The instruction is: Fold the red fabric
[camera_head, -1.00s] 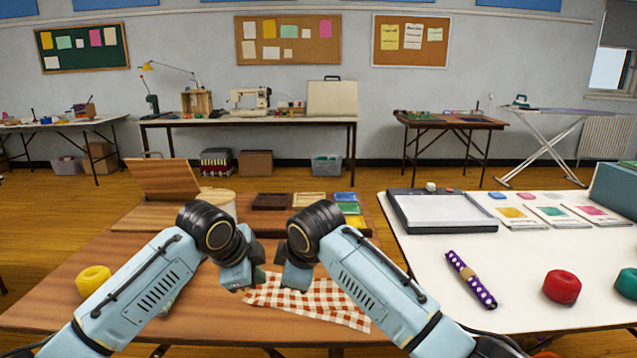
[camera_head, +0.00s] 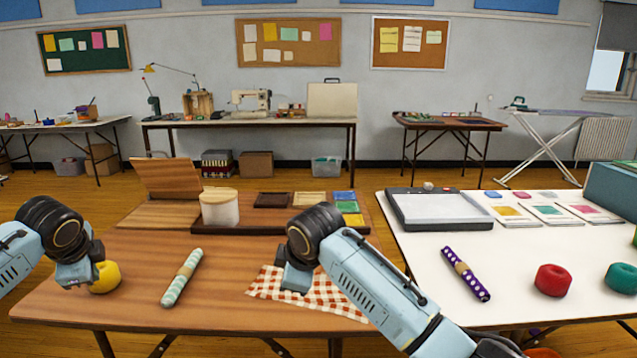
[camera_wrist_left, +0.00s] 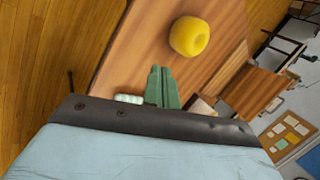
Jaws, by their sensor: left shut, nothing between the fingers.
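The red-and-white checked fabric (camera_head: 325,290) lies on the wooden table in the head view, near its front edge. My right gripper (camera_head: 296,281) is over the fabric's upper left part, and with its forearm hides some of it. Its fingertips are hidden, so I cannot tell if it touches or grips the cloth. My left gripper (camera_head: 82,283) is at the far left, beside the yellow roll and away from the fabric. In the left wrist view its green fingers (camera_wrist_left: 161,84) are together and empty. The fabric is not visible in that view.
The yellow roll (camera_head: 105,278) stands close to my left gripper; it also shows in the left wrist view (camera_wrist_left: 189,36). A green-and-white fabric roll (camera_head: 182,278) lies between it and the cloth. A lidded jar (camera_head: 220,208) and tray stand behind. A white table (camera_head: 520,260) adjoins on the right.

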